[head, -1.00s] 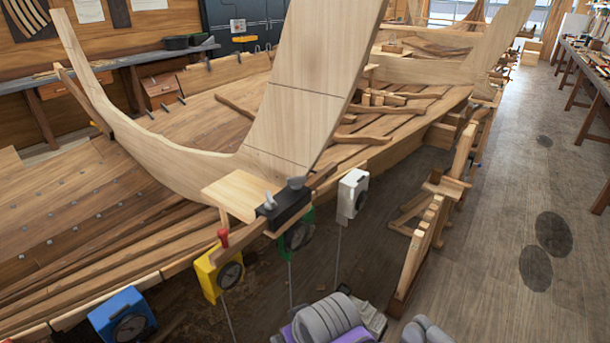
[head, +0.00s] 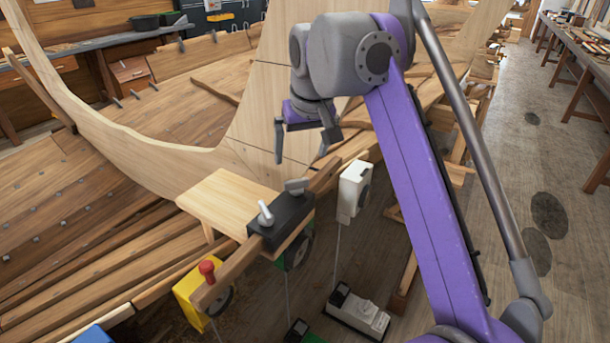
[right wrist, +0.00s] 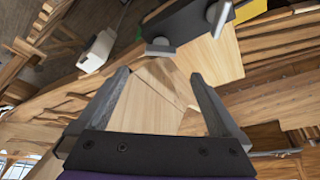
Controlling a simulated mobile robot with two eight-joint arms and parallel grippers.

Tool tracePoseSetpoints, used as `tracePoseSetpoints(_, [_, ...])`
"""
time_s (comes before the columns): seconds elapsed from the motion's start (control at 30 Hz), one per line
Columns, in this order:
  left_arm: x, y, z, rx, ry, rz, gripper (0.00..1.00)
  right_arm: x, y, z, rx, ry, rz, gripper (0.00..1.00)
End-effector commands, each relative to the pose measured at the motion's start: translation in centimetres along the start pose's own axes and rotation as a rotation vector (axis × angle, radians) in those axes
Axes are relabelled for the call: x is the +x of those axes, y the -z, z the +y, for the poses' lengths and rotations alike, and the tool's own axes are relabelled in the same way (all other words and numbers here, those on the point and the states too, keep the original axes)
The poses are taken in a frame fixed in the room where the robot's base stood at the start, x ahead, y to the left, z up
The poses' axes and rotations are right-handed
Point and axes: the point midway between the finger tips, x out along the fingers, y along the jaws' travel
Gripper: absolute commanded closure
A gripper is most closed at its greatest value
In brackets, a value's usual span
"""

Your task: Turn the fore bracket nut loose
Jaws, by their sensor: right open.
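A black bracket (head: 284,222) sits on a wooden rail and carries two nuts. One nut (head: 265,213) has a pale, tilted lever; the other nut (head: 295,187) is dark grey with a flat top. I cannot tell which is the fore one. My right gripper (head: 303,150) is open and empty, above and beyond the bracket, apart from both nuts. In the right wrist view, its fingers (right wrist: 159,78) stand wide apart, with the grey nut (right wrist: 158,48) just past the fingertips and the pale lever (right wrist: 218,15) farther off at the top. My left gripper is not in view.
A pale wooden board (head: 215,198) lies beside the bracket. A white box (head: 353,190) and a yellow box (head: 190,292) hang along the rail. The tall wooden stem (head: 262,110) rises behind my right gripper. Open floor (head: 500,200) lies to the right.

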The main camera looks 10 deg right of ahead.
Motion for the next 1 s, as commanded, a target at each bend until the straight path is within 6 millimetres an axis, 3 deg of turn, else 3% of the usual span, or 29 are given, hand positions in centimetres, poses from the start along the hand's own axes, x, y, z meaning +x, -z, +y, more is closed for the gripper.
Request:
tracePoseSetpoints(0.3, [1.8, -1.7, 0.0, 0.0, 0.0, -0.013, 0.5, 6.2, -0.2, 0.0, 0.0, 0.0, -0.001, 0.0])
tracePoseSetpoints(0.5, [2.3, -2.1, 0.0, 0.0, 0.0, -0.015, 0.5, 8.9, -0.1, 0.0, 0.0, 0.0, 0.0, 0.0])
tracePoseSetpoints(0.93, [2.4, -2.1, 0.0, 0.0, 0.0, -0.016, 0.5, 9.9, -0.1, 0.0, 0.0, 0.0, 0.001, 0.0])
tracePoseSetpoints(1.0, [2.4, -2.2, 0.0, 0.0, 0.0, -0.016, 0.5, 9.9, -0.1, 0.0, 0.0, 0.0, 0.001, 0.11])
